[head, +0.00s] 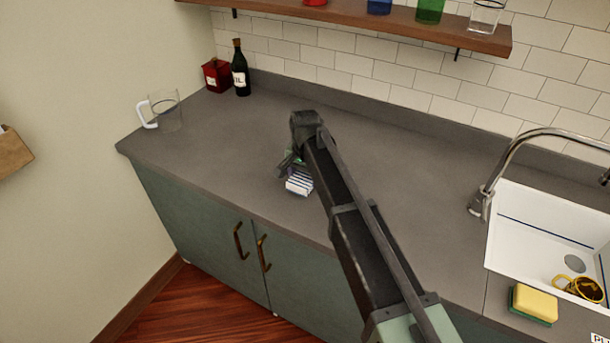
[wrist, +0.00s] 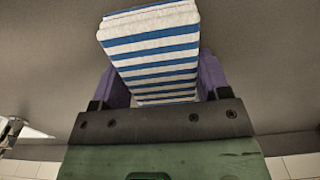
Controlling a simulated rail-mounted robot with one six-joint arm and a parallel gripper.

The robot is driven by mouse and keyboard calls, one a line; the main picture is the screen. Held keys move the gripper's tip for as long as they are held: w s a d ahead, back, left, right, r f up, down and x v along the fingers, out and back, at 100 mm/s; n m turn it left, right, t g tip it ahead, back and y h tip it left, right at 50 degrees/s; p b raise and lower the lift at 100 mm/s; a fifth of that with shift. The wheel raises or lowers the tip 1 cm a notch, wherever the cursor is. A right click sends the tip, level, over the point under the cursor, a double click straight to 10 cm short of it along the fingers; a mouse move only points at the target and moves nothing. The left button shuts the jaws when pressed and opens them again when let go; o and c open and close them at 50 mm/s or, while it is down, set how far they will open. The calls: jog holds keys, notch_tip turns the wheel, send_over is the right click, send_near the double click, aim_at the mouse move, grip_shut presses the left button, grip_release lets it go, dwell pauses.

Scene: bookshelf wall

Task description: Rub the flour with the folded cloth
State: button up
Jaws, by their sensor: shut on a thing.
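The folded cloth, white with blue stripes, shows in the head view (head: 299,184) near the middle of the grey counter. It also fills the upper middle of the wrist view (wrist: 152,50). My gripper (head: 290,166) is shut on the cloth, with a purple finger on each side of it in the wrist view (wrist: 160,82). The cloth is at or just above the counter; I cannot tell whether it touches. My arm hides part of the counter behind it. I see no flour in either view.
A glass jug (head: 166,112), a red tin (head: 216,75) and a dark bottle (head: 240,70) stand at the left. The sink (head: 535,220) with a tap (head: 490,195) is at the right, a yellow sponge (head: 534,303) in front. A shelf (head: 400,28) hangs above.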

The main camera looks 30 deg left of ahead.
jog(key=shift+r+p, duration=0.7)
jog(key=shift+r, duration=0.55)
notch_tip(320, 180, up, 3)
jog(key=p, duration=0.3)
jog(key=shift+r, duration=0.1)
